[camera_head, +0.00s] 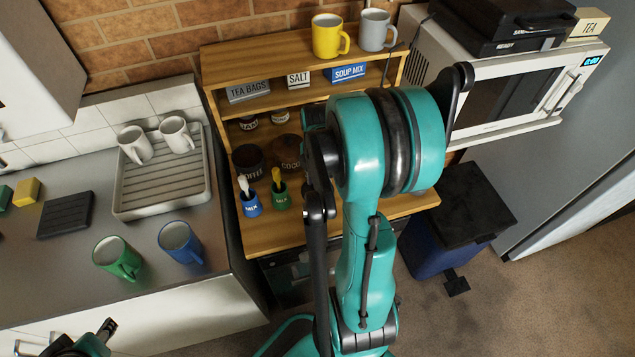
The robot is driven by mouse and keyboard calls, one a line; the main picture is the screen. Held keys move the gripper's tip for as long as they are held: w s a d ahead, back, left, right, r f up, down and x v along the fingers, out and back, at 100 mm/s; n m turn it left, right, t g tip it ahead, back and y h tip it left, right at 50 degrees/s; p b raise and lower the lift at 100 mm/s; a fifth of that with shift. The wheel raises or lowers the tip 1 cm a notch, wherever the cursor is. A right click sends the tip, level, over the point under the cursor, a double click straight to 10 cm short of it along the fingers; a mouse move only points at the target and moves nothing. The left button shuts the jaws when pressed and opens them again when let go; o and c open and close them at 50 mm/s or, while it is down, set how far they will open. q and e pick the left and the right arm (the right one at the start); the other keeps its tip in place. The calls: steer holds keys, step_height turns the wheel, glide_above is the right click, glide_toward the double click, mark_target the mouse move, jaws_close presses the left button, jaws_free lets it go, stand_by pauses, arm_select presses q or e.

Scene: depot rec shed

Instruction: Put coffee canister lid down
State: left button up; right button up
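The dark coffee canister (250,173) stands on the lower level of the wooden shelf unit, left of my raised arm. Its top looks dark and round; I cannot tell whether a lid is on it or whether it is open. I cannot make out a separate lid. My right arm, teal and black, fills the middle of the view and covers part of the shelf. I cannot make out its gripper fingers, so what they hold is hidden. Part of my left gripper (85,342) shows at the bottom left edge, away from the canister; its finger opening is unclear.
A cocoa canister (288,153) stands right of the coffee. Blue (250,204) and green (280,200) stirrer cups stand in front. Jars and labelled boxes fill the shelves above. Mugs (117,257) and a dish rack (165,190) are on the left counter. A microwave (510,85) is at the right.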

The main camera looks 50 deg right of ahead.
mark_target(317, 185)
steer(key=shift+r, duration=0.1)
steer(key=shift+r, duration=0.25)
step_height(317, 185, up, 12)
steer(key=p, duration=0.4)
steer(key=a+r+m+t, duration=0.2)
steer(key=a+m, duration=0.6)
steer(key=a, duration=0.4)
steer(key=w+a+r+m+t, duration=0.1)
steer(key=a+r+m+t, duration=0.2)
steer(key=a+m+t, duration=0.2)
steer(key=a+m, duration=0.3)
steer(key=a, duration=0.3)
steer(key=shift+a, duration=0.4)
steer(key=shift+w+r, duration=0.1)
